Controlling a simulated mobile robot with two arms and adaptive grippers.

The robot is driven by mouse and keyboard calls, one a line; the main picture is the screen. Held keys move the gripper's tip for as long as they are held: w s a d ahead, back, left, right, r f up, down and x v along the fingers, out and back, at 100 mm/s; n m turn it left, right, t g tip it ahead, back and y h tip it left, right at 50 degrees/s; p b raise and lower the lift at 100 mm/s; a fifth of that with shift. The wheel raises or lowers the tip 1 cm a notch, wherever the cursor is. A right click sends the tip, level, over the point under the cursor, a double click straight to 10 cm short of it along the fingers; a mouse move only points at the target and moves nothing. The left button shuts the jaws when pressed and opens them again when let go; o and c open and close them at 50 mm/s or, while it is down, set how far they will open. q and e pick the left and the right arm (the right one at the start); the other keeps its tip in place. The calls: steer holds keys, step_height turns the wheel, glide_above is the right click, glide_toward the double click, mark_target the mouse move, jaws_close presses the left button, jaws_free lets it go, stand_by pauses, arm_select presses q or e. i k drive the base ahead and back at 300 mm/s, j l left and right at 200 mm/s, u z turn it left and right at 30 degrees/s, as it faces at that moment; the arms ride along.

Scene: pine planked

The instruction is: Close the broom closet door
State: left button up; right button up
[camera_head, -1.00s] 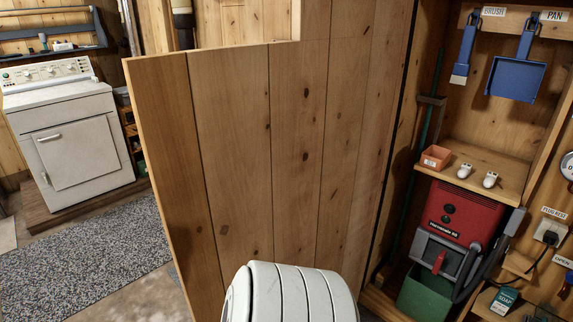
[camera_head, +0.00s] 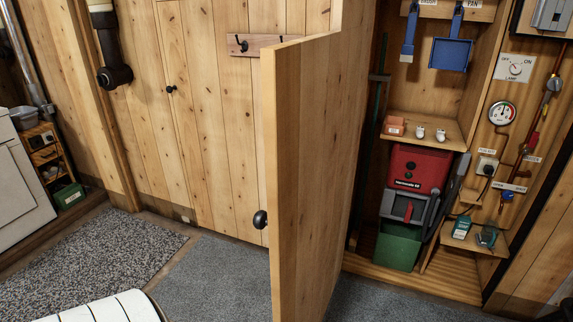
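The broom closet door (camera_head: 315,160) is a pine-planked panel standing wide open, seen nearly edge-on in the middle of the head view. A dark round knob (camera_head: 260,219) sticks out from its left side. The open closet (camera_head: 420,275) is to the right of the door and shows its inside. Neither gripper is in view.
The closet holds a red and grey machine (camera_head: 417,170), a green bin (camera_head: 398,246), a blue brush (camera_head: 409,36) and a blue dustpan (camera_head: 451,53). A white appliance (camera_head: 18,190) stands at the left. Grey carpet (camera_head: 215,280) leaves free floor left of the door.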

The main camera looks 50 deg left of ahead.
mark_target(314, 87)
steer(key=j+u, duration=0.15)
steer(key=j, duration=0.85)
steer(key=i+j+u, duration=0.15)
steer(key=j, duration=0.85)
steer(key=k, duration=0.05)
